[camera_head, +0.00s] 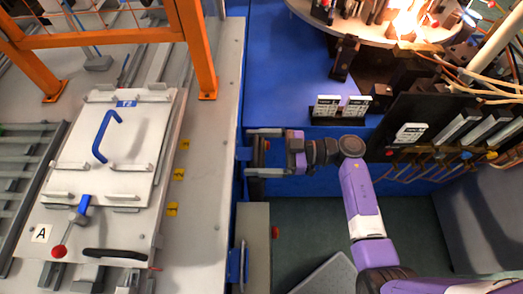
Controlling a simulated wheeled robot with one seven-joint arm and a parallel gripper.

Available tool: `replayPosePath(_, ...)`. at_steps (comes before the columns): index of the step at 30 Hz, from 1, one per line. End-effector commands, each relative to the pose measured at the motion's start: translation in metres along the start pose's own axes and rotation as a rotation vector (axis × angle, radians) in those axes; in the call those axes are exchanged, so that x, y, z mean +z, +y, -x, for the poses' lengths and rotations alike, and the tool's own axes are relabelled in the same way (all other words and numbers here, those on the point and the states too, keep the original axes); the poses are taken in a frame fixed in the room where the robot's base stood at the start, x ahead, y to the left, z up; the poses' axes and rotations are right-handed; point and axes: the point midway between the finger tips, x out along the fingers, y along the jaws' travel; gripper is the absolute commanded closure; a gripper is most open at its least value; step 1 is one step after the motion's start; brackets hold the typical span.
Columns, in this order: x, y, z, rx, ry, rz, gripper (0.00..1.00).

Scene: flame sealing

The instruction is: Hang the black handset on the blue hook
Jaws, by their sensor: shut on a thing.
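My gripper (267,152) is at the end of the purple arm, in the middle of the picture, pointing left at the edge of the blue structure. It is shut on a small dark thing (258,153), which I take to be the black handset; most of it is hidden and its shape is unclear. A blue piece (243,154) at the blue edge just left of the gripper may be the blue hook. I cannot tell whether the handset touches it.
A pale plate (70,225) with a blue handle (105,136) and a black handle (115,254) lies on the left bench under an orange frame (198,50). A glowing round burner table (390,30) stands at the top right. Dark floor (310,225) is open below my arm.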

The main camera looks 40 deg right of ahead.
Motion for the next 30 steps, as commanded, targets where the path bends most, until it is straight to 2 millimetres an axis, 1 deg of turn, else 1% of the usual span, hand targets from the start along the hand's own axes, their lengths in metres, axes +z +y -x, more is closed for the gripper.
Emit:
replayPosePath(6,0.001,0.001,-0.011,0.0,0.003,0.004,0.79)
replayPosePath(15,0.007,0.001,-0.02,0.0,0.003,0.003,0.79)
replayPosePath(30,0.011,0.001,-0.022,0.001,0.003,0.003,0.79)
